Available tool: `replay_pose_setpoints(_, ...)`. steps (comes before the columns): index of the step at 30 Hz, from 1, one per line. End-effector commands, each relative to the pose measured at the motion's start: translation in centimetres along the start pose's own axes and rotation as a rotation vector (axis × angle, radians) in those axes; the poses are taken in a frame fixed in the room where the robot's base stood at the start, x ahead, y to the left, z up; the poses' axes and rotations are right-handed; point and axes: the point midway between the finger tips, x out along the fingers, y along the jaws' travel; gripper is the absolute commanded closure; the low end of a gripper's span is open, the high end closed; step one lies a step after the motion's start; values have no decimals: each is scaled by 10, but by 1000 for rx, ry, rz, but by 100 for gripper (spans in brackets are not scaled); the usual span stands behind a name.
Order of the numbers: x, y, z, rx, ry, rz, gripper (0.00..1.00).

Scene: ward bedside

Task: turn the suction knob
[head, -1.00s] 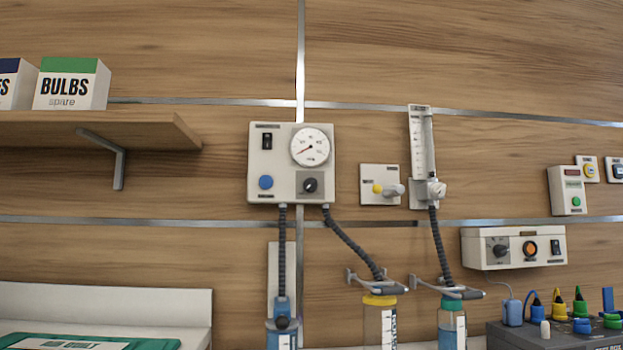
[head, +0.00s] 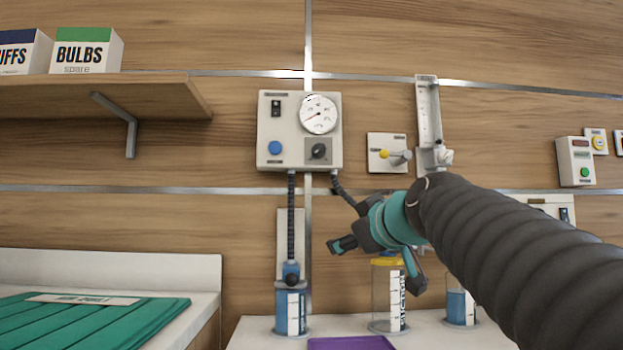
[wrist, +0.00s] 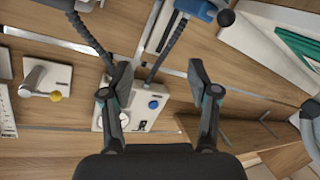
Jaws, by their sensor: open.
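The suction knob (head: 318,151) is a dark round knob at the lower right of a cream wall panel (head: 267,125), below a round white gauge (head: 319,114). My gripper (head: 378,265) is open and empty, below and to the right of the panel in the head view. In the wrist view my gripper (wrist: 160,74) has its fingers spread before the panel (wrist: 160,119), which appears upside down. The blue button (wrist: 153,104) shows between the fingers. The left finger seems to hide the knob.
A yellow-knobbed outlet (head: 386,154) and a flowmeter (head: 429,115) are right of the panel. A wooden shelf (head: 100,98) with boxes juts out at left.

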Motion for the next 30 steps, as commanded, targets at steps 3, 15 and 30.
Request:
replay_pose_setpoints(3, 13, 30, -45, -113, 137, 68, 39)
replay_pose_setpoints(15, 10, 82, -131, -339, 373, 247, 39)
replay_pose_setpoints(30, 70, 98, -165, -346, 376, 251, 39)
